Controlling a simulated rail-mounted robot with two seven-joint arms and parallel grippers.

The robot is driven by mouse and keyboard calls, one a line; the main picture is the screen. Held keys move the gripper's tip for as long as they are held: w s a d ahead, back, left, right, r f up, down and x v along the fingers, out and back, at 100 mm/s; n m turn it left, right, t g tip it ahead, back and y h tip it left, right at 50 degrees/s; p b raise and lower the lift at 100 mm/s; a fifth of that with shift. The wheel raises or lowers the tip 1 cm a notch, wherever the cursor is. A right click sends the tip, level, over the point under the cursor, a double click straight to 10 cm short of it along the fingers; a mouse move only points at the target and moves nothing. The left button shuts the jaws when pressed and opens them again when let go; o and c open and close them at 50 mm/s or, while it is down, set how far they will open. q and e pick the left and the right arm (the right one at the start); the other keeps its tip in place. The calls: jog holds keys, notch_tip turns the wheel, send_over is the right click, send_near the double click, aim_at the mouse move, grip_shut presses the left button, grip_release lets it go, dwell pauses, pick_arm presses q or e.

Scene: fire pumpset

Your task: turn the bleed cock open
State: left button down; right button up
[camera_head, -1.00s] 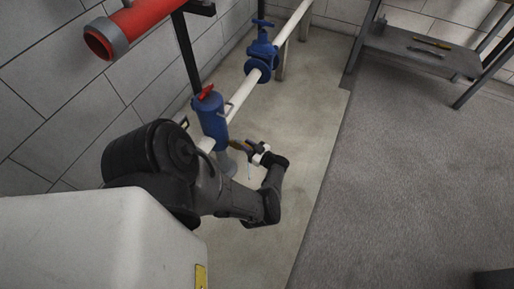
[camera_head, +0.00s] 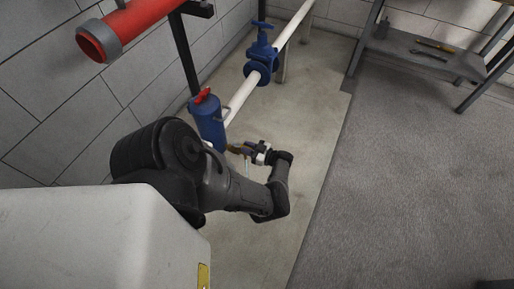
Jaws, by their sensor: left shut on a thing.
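A blue upright cylinder (camera_head: 210,124) stands on the white pipe near the wall, with a red lever (camera_head: 203,96) on its top. A small brass-coloured part (camera_head: 235,149) shows at the cylinder's lower right side; it looks like the bleed cock. My left gripper (camera_head: 246,151) reaches it from the right, its fingers at the brass part and shut on it. The fingers partly hide it, so how far it is turned cannot be told. My left arm hides the cylinder's foot. My right gripper is not in view.
A blue valve (camera_head: 262,58) sits farther along the white pipe (camera_head: 243,97). A red pipe (camera_head: 138,24) with a grey collar is at upper left. A grey bench (camera_head: 420,57) with tools stands at upper right. The floor on the right is clear.

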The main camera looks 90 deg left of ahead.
pick_arm(q)
jog(key=c, duration=1)
grip_release()
jog(key=shift+s+a, duration=0.1)
jog(key=shift+b+v, duration=0.3)
jog(key=shift+v, duration=6.7)
jog(key=shift+a+r, duration=0.1)
